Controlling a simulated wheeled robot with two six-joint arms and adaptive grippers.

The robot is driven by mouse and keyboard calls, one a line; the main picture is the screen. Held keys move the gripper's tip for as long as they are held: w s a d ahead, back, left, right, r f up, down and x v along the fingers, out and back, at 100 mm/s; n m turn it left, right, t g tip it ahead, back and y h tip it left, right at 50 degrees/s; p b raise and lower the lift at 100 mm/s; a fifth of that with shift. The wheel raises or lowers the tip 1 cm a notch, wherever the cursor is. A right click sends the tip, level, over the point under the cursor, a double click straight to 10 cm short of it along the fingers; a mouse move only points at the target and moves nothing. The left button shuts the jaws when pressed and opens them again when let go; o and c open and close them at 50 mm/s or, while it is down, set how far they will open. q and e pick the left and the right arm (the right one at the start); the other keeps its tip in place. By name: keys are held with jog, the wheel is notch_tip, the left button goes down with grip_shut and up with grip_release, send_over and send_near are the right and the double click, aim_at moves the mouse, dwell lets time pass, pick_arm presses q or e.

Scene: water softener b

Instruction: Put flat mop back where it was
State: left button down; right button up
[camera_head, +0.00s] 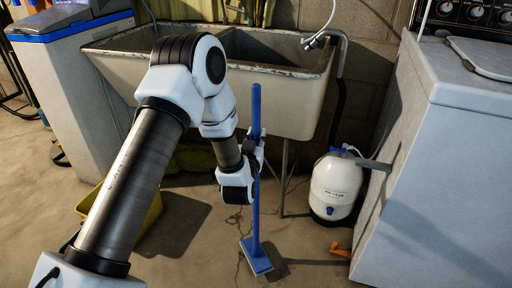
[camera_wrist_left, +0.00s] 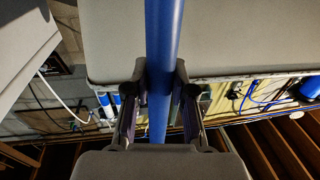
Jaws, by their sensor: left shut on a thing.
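The flat mop (camera_head: 256,195) has a long blue handle and a flat blue head (camera_head: 256,257) low over the concrete floor in the head view. It stands nearly upright in front of the sink. I cannot tell whether its head touches the floor. My left gripper (camera_head: 258,157) is shut on the handle at about mid-height. In the left wrist view the blue handle (camera_wrist_left: 163,60) runs between the two fingers of my left gripper (camera_wrist_left: 160,90). My right gripper is not in view.
A double utility sink (camera_head: 285,95) stands behind the mop. A yellow bucket (camera_head: 150,215) is on the floor at left, partly behind my arm. A white tank (camera_head: 335,185) and a white washer (camera_head: 440,170) stand at right. An orange item (camera_head: 340,250) lies near the washer.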

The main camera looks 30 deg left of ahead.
pick_arm(q)
notch_tip(320, 180, down, 3)
jog(key=shift+f+b, duration=0.2)
jog(key=shift+b, duration=0.35)
jog(key=shift+f, duration=0.1)
jog(key=c, duration=1)
grip_release()
